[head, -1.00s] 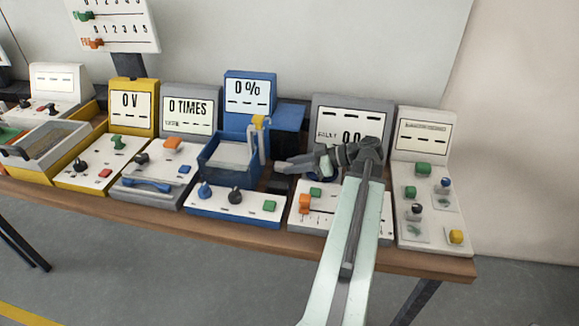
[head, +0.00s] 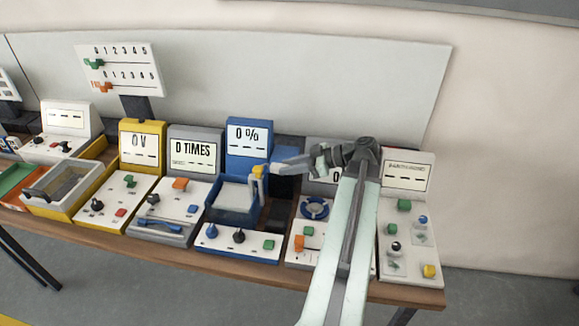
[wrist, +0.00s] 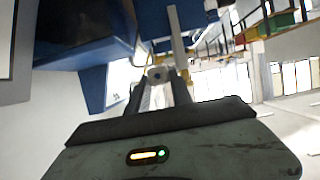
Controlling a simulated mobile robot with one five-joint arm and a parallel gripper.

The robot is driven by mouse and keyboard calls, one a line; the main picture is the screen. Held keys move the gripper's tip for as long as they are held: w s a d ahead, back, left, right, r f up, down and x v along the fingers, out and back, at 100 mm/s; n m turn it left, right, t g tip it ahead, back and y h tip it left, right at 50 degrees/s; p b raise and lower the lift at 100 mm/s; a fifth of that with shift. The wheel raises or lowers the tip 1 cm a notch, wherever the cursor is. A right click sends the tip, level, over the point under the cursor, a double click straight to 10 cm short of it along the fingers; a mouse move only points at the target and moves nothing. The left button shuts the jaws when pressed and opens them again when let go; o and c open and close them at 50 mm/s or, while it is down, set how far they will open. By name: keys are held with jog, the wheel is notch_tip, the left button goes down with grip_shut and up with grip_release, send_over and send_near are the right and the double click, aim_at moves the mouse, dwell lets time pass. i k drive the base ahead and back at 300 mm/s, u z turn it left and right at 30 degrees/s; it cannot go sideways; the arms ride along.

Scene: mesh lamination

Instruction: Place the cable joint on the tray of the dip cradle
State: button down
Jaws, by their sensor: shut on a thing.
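My gripper (head: 270,169) reaches left from the arm's end, at the yellow block of the dip cradle (head: 258,172) in the head view. The cradle stands at the right side of the blue tank (head: 218,207), below the 0 % display. In the wrist view my gripper (wrist: 158,82) is shut on a small grey piece with a round end, seemingly the cable joint (wrist: 157,72). A grey upright bar of the cradle (wrist: 176,40) rises just beyond it. Contact between piece and cradle cannot be told. The cradle's tray cannot be made out.
The blue station's front panel has knobs and a green button (head: 269,244). To the left are a grey station reading 0 TIMES (head: 193,157) and a yellow station reading 0 V (head: 139,142). A blue ring (head: 314,207) lies on the station right of the tank.

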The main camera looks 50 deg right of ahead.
aim_at(235, 197)
jog(key=z, duration=1.55)
jog(key=k, duration=0.55)
jog(key=u, duration=0.35)
